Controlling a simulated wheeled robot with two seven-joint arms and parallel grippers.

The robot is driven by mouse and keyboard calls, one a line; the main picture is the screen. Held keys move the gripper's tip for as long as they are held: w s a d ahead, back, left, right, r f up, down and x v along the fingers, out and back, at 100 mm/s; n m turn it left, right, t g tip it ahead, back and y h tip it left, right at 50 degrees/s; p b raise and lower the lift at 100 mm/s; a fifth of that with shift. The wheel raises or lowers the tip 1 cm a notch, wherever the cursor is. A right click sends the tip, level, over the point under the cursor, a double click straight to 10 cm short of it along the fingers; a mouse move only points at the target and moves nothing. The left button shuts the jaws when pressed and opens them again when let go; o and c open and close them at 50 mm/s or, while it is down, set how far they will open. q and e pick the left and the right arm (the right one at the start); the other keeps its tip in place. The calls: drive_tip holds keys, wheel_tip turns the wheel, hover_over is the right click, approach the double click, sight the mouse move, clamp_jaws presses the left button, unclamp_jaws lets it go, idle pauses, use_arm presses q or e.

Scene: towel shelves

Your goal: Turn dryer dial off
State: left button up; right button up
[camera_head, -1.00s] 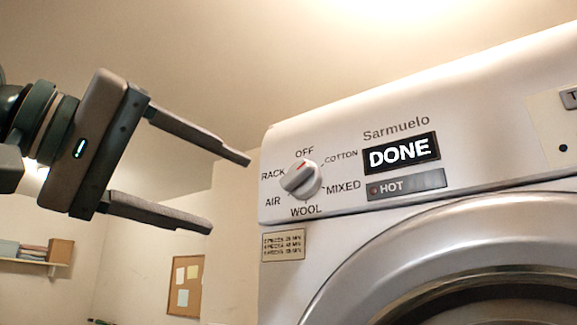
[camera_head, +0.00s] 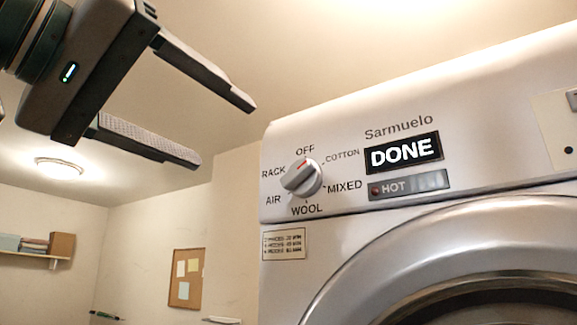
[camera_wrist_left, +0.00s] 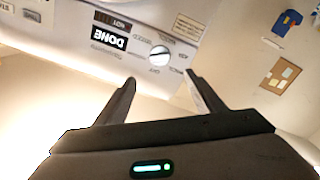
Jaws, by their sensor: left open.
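The dryer dial (camera_head: 302,178) is a round grey-white knob with a red mark on the front panel of the white dryer (camera_head: 480,95). Labels OFF, COTTON, MIXED, WOOL, AIR and RACK ring it. Its red mark points up toward OFF or slightly right of it. My left gripper (camera_head: 226,134) is open and empty, up and left of the dial, not touching it. In the left wrist view the dial (camera_wrist_left: 160,56) shows upside down, beyond the gap between the open fingers (camera_wrist_left: 160,82). My right gripper is not in view.
The dryer's display (camera_head: 403,152) reads DONE, with a HOT indicator (camera_head: 408,186) below. The round door (camera_head: 440,250) is lower right. A corkboard (camera_head: 187,278) and a shelf with folded towels (camera_head: 35,250) are on the back walls. Air left of the dryer is free.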

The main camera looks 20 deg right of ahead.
sight(293, 173)
use_arm(q)
drive_tip(key=p+x, duration=0.7)
drive_tip(key=x, duration=0.8)
drive_tip(key=shift+r, duration=0.1)
drive_tip(key=shift+w+d, duration=0.45)
drive_tip(key=shift+d, duration=0.05)
drive_tip(key=c, duration=0.9)
